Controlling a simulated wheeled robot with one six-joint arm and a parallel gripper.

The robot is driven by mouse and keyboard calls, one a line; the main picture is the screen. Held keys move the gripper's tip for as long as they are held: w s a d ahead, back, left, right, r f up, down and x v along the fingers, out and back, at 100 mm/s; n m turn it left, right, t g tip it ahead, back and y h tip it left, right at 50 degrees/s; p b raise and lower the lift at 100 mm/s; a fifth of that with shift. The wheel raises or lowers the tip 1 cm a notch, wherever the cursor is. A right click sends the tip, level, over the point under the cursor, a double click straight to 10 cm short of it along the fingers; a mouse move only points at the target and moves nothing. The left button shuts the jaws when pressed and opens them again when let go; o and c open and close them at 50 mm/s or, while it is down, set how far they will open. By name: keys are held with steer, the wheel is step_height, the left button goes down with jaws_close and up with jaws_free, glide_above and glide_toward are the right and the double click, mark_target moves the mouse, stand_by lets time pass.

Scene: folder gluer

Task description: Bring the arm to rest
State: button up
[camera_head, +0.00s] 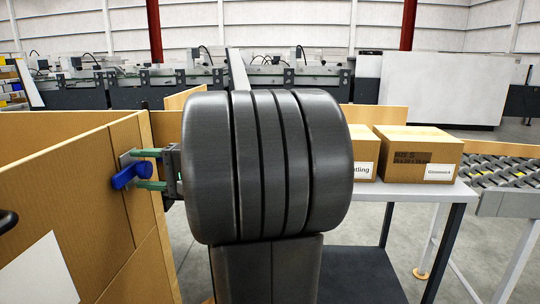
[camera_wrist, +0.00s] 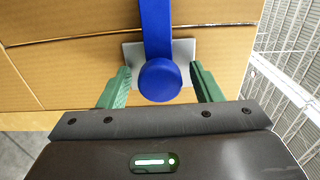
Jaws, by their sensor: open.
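My gripper (camera_head: 150,170) is at the left in the head view, its green fingers pointing left at a large cardboard-coloured panel. In the wrist view my gripper (camera_wrist: 162,88) is open. Its two fingers stand on either side of a blue handle (camera_wrist: 160,80) with a round knob, with a gap on both sides. The handle sits on a grey plate (camera_wrist: 132,50) fixed to the panel; the blue handle (camera_head: 130,175) also shows between the fingers in the head view. My dark arm fills the middle of the head view and hides what is behind it.
The cardboard-coloured panels (camera_head: 70,190) stand close at the left, one with a white label. At the right, labelled boxes (camera_head: 418,155) stand on a grey table (camera_head: 420,192), beside a roller conveyor (camera_head: 505,172). Machines line the back. Open floor shows at the lower right.

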steer(key=s+d, duration=0.1)
steer(key=d, duration=1.3)
steer(key=a, duration=0.9)
steer(key=w+a+p, duration=0.1)
steer(key=a, duration=0.4)
steer(key=shift+r, duration=0.2)
steer(key=shift+m+p, duration=0.7)
steer(key=shift+p, duration=0.2)
steer(key=m+p, duration=0.5)
steer(key=p, duration=0.3)
steer(key=shift+p, duration=0.35)
steer(key=m+p, duration=0.3)
steer(key=p, duration=0.1)
steer(key=shift+f+m+p, duration=0.1)
steer(key=shift+m+p, duration=0.2)
steer(key=shift+p, duration=0.1)
steer(key=shift+f+m+p, duration=0.1)
steer(key=shift+m+p, duration=0.2)
steer(key=shift+p, duration=0.1)
steer(key=shift+f, duration=0.1)
steer(key=shift+s+d, duration=0.1)
